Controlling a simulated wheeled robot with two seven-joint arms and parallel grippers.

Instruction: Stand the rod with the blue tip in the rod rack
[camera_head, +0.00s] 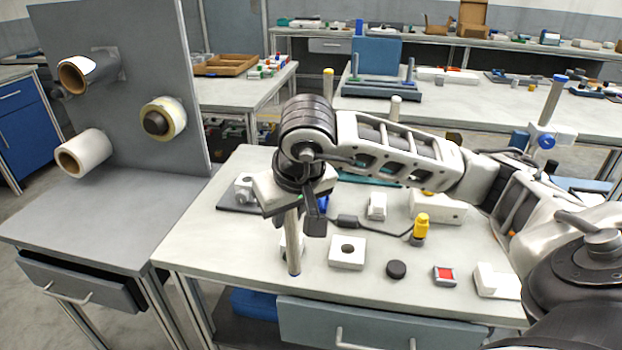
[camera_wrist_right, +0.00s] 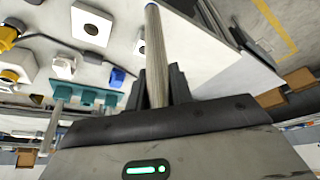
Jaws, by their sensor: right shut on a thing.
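My right gripper (camera_head: 300,200) is shut on a metal rod (camera_head: 293,243), which hangs nearly upright below it over the near left part of the table. The rod's lower end shows a thin blue band. In the right wrist view the rod (camera_wrist_right: 156,55) runs out between the two fingers. The teal rod rack (camera_head: 368,179) is behind my right arm, mostly hidden by it. The rack (camera_wrist_right: 92,96) shows more fully in the right wrist view, with a rod standing at one end. Rods with a yellow tip (camera_head: 328,84) and a pale tip (camera_head: 396,108) rise behind my arm. My left gripper is out of view.
A white block with a hole (camera_head: 347,252) lies right of the held rod. A black puck (camera_head: 396,270), a red-topped block (camera_head: 445,276) and a yellow-topped plug (camera_head: 420,226) are farther right. A grey panel with rolls (camera_head: 150,60) stands left.

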